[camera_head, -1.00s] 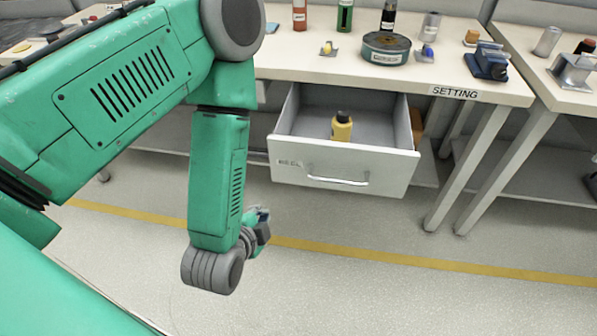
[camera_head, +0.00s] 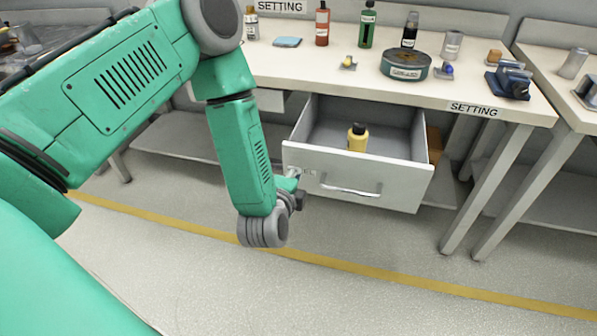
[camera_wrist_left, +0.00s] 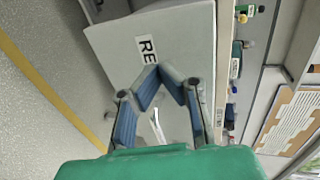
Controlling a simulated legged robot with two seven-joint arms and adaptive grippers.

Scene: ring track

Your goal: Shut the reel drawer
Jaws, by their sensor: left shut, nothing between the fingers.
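The reel drawer (camera_head: 395,192) stands pulled out under the workbench, with a pale front, a bar handle (camera_head: 352,191) and a grey inside. A yellow bottle with a black cap (camera_head: 357,138) stands in it. My left gripper (camera_head: 297,180) is shut and empty, close in front of the left part of the drawer front by its label. The left wrist view shows its blue-padded fingers (camera_wrist_left: 166,76) over the drawer front (camera_wrist_left: 110,50), with the letters "RE" beside them. I cannot tell whether they touch it. My right gripper is not in view.
The workbench top (camera_head: 300,66) holds bottles, a round dark tin (camera_head: 405,65) and a blue vise-like tool (camera_head: 509,80). Bench legs (camera_head: 487,185) stand right of the drawer. The floor with a yellow line (camera_head: 400,278) is clear in front.

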